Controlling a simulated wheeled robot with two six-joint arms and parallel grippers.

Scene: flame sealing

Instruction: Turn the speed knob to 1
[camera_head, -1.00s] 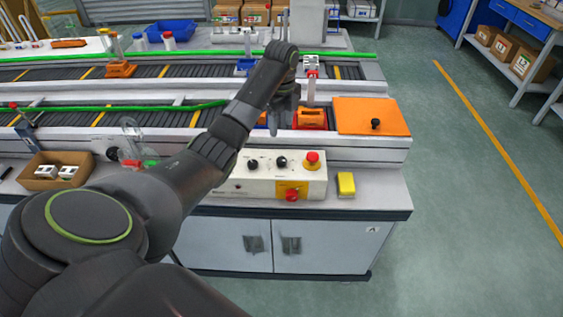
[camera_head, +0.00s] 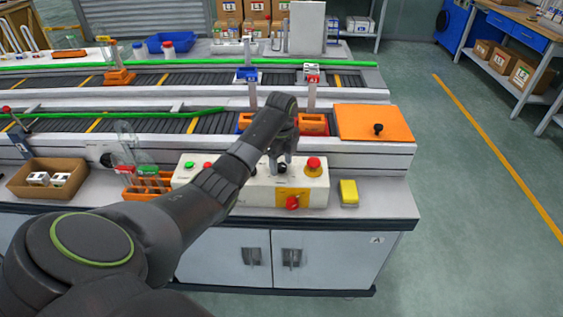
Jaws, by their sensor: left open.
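The white control box (camera_head: 262,197) sits on the bench front. It carries a green button (camera_head: 189,165), a red emergency stop (camera_head: 313,165), a red switch (camera_head: 292,203) on a yellow patch, and small black knobs. One black knob (camera_head: 283,168) shows between or just behind the fingers of my left gripper (camera_head: 281,166). The gripper points down, is open, and hangs over this knob. I cannot tell whether the fingers touch it. My forearm hides part of the box's left side. The knob markings are too small to read. My right gripper is not in view.
A yellow block (camera_head: 349,192) lies right of the box. An orange plate (camera_head: 373,122) with a black knob covers the conveyor end behind. An orange rack with glass tubes (camera_head: 147,188) and a cardboard box (camera_head: 50,178) stand left. Bench top at right is clear.

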